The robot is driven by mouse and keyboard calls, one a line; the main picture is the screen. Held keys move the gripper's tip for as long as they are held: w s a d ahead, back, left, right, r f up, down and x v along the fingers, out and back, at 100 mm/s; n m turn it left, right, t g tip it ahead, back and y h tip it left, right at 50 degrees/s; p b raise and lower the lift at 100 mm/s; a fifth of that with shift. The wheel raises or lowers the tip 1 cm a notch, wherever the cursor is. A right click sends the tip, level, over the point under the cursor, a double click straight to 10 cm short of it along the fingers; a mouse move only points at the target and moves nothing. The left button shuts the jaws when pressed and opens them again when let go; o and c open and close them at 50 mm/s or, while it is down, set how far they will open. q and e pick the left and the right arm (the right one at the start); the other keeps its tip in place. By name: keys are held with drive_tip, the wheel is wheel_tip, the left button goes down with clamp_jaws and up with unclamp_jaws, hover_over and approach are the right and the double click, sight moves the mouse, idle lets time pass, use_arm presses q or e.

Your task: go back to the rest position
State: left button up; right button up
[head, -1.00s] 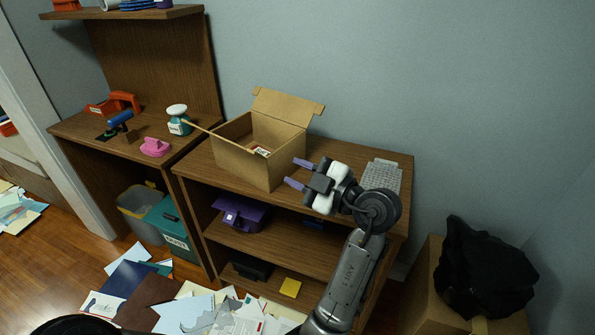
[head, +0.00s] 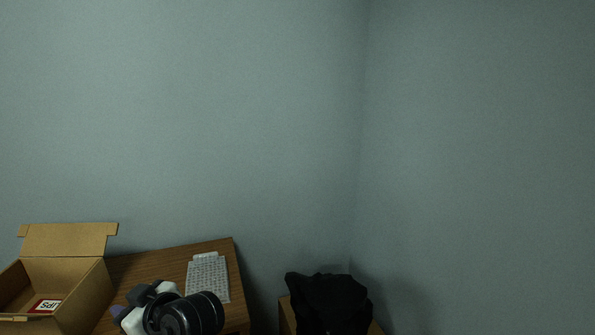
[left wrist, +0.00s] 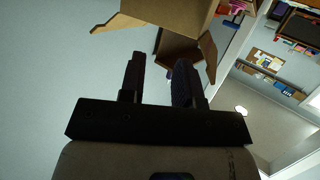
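My left gripper (head: 120,314) shows at the bottom of the head view, partly cut off by the lower edge. It is to the right of the open cardboard box (head: 90,296). In the left wrist view my left gripper (left wrist: 159,70) has its two dark fingers apart with nothing between them. A cardboard box (left wrist: 172,12) with its flaps shows beyond the fingertips. My right gripper is in neither view.
A light grey keyboard-like object (head: 208,279) lies on the wooden shelf top (head: 150,265). A black bag (head: 328,302) sits on a carton (head: 287,316) to the right, by the wall corner. Bare wall (head: 200,120) fills most of the head view.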

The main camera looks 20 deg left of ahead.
use_arm(q)
drive_tip(key=w+d+r+m+t+h+p, duration=0.25)
drive_tip(key=w+d+m+t+h, duration=0.25)
drive_tip(key=d+m+t+h, duration=0.4)
drive_tip(key=s+d+f+m+t+h+p, duration=0.1)
drive_tip(key=s+d+f+m+h+p, duration=0.25)
drive_tip(key=s+d+m+p, duration=0.4)
drive_tip(key=s+d+f+m+g+h+p, duration=0.1)
drive_tip(key=s+f+g+p, duration=0.25)
drive_tip(key=s+p, duration=0.7)
drive_tip(key=s+d+f+m+g+h+p, duration=0.1)
drive_tip(key=s+f+m+g+p, duration=0.15)
drive_tip(key=s+g+p, duration=0.7)
drive_tip(key=s+r+t+p, duration=0.1)
drive_tip(key=r+t+p, duration=0.1)
drive_tip(key=r+p, duration=1.5)
drive_tip(key=s+r+t+p, duration=0.2)
drive_tip(key=r+p, duration=1.6)
drive_tip(key=r, duration=0.1)
drive_tip(key=shift+s+r+n+t, duration=0.15)
drive_tip(key=shift+s+n+t, duration=0.15)
drive_tip(key=shift+t, duration=0.1)
